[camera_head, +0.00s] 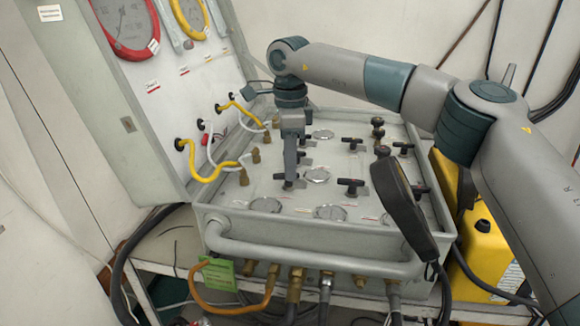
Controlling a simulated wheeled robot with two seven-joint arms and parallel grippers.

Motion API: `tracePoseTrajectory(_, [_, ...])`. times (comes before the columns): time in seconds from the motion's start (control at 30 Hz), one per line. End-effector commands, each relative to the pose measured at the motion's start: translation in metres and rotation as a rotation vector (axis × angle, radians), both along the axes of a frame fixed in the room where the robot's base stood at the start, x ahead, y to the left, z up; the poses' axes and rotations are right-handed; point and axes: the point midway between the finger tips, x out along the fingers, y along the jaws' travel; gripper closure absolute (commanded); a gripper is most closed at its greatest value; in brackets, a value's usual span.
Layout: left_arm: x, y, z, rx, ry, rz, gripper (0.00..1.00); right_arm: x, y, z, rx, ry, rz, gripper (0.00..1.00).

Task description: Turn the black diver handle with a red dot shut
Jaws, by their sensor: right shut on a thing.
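The diver air panel (262,221) is a grey open case on a bench, with several black handles on its top plate. My right gripper (289,181) comes down from above at the left of the middle of the plate. It is shut on a dark handle that its fingers mostly hide. Other black handles stand free at the right, among them one near the front (350,183) and one behind it (352,143). The red dot is too small or hidden to make out. My left gripper is not in view.
A black handset (400,205) hangs over the panel's right front. Yellow and white hoses (205,172) join the upright lid at the left. A yellow case (480,250) stands at the right. A front rail (310,261) crosses above hose fittings.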

Motion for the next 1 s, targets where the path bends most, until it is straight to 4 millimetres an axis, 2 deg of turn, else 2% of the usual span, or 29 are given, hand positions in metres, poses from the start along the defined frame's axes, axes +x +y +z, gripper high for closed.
tracePoseTrajectory(0.13, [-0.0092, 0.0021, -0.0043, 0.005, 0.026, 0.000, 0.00, 0.0007, -0.0006, 0.0013, 0.001, -0.004, -0.118, 1.00])
tracePoseTrajectory(0.4, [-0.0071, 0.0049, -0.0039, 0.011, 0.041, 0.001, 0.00, 0.0004, -0.0005, 0.0020, 0.001, -0.005, -0.255, 1.00])
tracePoseTrajectory(0.97, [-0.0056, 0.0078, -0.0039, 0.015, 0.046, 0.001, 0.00, 0.0005, -0.0006, 0.0027, 0.001, -0.006, -0.296, 1.00])
tracePoseTrajectory(1.0, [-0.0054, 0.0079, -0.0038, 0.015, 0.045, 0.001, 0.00, 0.0005, -0.0006, 0.0027, 0.001, -0.006, -0.296, 0.82])
